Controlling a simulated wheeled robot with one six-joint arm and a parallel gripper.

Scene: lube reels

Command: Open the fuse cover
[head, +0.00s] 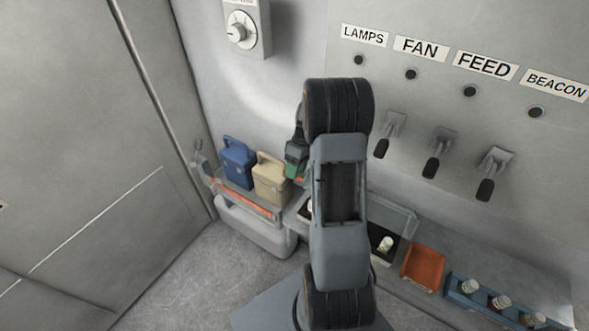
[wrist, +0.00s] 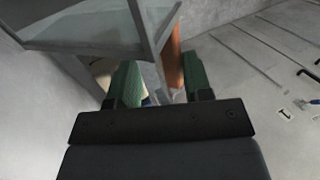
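The fuse cover appears to be a clear, grey-edged panel (head: 398,212) right of my arm in the head view, slanting up over a dark box with a pale cylindrical fuse (head: 385,243). My arm hides its left part, so I cannot tell how far open it is. In the wrist view, a clear framed panel (wrist: 85,28) fills the upper left and its edge runs down between my fingers. My gripper (wrist: 161,82) has two green fingers standing apart, with a visible gap between them. In the head view my gripper (head: 296,168) is left of the arm, beside the beige can; contact with the panel is unclear.
A blue can (head: 238,163) and a beige can (head: 271,180) stand on the left shelf. An orange tray (head: 424,266) and a blue rack (head: 490,300) with several jars lie right. Switch levers (head: 436,153) and a dial box (head: 244,30) project from the wall.

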